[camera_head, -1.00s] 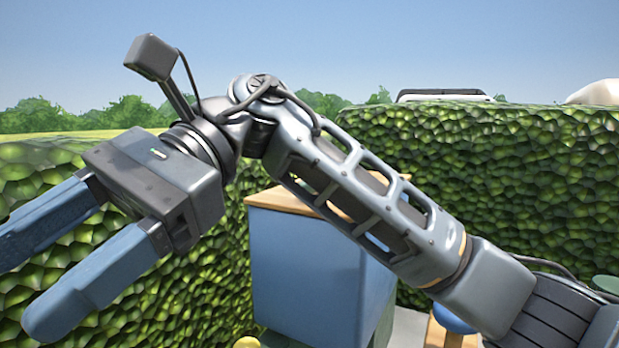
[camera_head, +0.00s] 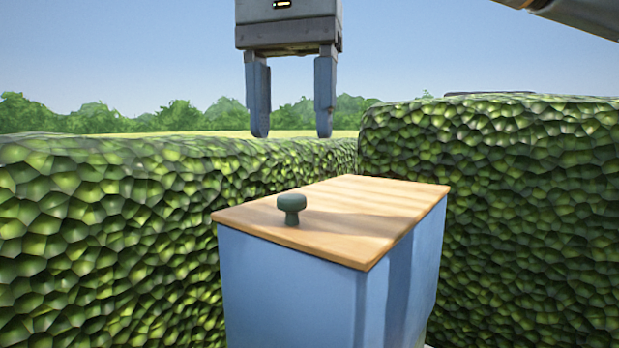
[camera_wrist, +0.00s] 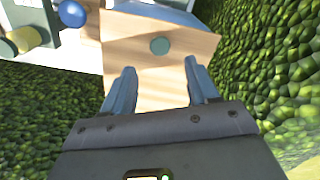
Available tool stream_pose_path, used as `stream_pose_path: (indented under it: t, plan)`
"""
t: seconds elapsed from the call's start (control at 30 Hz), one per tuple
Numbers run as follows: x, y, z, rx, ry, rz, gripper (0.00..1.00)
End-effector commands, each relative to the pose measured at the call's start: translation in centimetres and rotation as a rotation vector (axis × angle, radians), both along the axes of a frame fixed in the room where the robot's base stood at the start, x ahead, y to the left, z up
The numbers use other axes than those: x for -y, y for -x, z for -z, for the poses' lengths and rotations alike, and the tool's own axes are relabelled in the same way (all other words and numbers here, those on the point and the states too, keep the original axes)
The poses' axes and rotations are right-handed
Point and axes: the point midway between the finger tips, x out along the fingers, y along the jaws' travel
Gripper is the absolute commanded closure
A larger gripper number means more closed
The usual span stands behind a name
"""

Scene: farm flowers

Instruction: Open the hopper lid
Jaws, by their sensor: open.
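The hopper (camera_head: 290,290) is a blue box with a flat wooden lid (camera_head: 350,205) lying closed on top. A dark green knob (camera_head: 291,207) stands on the lid near its front left edge. My gripper (camera_head: 292,135) is open and empty, pointing down, above the lid and apart from the knob. In the wrist view, the lid (camera_wrist: 185,85) lies beyond my open fingers (camera_wrist: 163,88), and the round knob (camera_wrist: 159,45) shows past the fingertips, roughly between their lines.
Tall green hedges stand to the left (camera_head: 110,240) and right (camera_head: 510,220) of the hopper, close to it. In the wrist view, a blue ball-like knob (camera_wrist: 72,13) and a yellow-green round thing (camera_wrist: 24,39) are at upper left. The air above the lid is clear.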

Motion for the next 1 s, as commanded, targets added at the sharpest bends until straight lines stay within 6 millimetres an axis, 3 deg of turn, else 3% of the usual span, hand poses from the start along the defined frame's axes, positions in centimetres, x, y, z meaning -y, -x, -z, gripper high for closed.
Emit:
stream_pose_path:
  t: [0.5, 0.87, 1.0]
  plan:
    - [0.0, 0.1, 6.8, -0.004, -0.002, 0.0, 0.41]
    - [-0.1, 0.1, 7.4, -0.003, -0.004, -0.001, 0.41]
    - [-0.1, 0.1, 7.4, -0.003, -0.003, -0.001, 0.53]
